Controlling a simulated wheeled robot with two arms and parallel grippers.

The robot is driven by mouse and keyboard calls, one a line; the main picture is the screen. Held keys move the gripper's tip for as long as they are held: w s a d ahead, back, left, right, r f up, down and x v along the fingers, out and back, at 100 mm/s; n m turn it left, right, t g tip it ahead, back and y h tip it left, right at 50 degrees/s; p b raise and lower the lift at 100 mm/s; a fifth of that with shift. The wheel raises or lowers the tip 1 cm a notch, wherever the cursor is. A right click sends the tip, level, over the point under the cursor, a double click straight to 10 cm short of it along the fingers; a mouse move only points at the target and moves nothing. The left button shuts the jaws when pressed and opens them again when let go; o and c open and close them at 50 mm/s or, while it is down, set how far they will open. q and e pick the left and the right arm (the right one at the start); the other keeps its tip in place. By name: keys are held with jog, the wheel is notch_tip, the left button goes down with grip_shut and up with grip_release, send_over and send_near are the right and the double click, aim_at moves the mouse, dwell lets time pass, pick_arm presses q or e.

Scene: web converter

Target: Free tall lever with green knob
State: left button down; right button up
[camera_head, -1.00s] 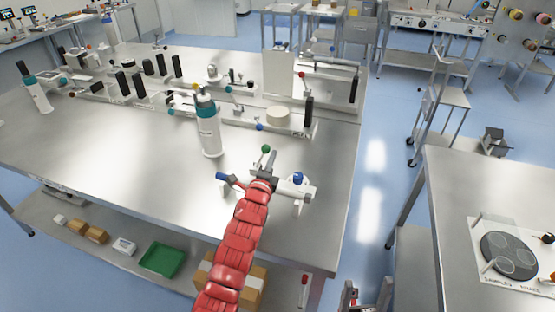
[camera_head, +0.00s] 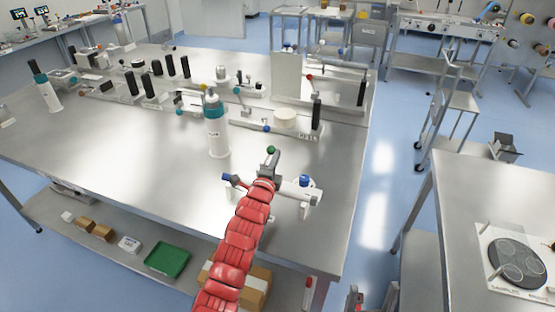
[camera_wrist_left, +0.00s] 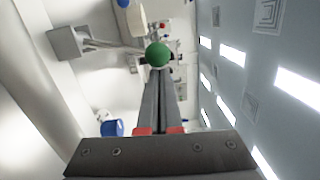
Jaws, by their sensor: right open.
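The green knob (camera_head: 270,150) of the tall lever sits just above my left gripper (camera_head: 274,161), on the near edge of the steel table. In the left wrist view the green knob (camera_wrist_left: 158,55) is at the tips of my left gripper (camera_wrist_left: 159,82). Its two dark fingers lie close together with only a thin seam between them, and they look shut on the lever right below the knob. The fingers and knob hide most of the stem. My right gripper (camera_head: 354,299) shows only partly, at the bottom edge, open and off the table.
The white fixture (camera_head: 290,189) around the lever carries a blue knob (camera_head: 305,181) on the right and a blue handle (camera_head: 230,179) on the left. The front left of the table is clear.

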aim_at(269, 150)
pick_arm(q)
jog(key=shift+w+a+r+n, duration=0.2)
jog(key=shift+a+r+n, duration=0.15)
jog(key=shift+a+n, duration=0.35)
jog(key=shift+w+a+r+n+b, duration=0.15)
jog(key=shift+w+a+n+b, duration=0.1)
jog(key=shift+a+n+b, duration=0.5)
jog(key=shift+w+a+r+n+g+b, duration=0.15)
jog(key=shift+w+a+n+b, duration=0.1)
jog(key=shift+a+n+b, duration=0.65)
jog(key=shift+w+a+n+g+b, duration=0.1)
jog(key=shift+w+a+n+b, duration=0.1)
jog(key=shift+a+n+b, duration=0.65)
jog(key=shift+w+a+r+n+g+b, duration=0.2)
jog(key=shift+a+n+b, duration=0.4)
jog(key=shift+b, duration=0.5)
jog(key=shift+d, duration=0.1)
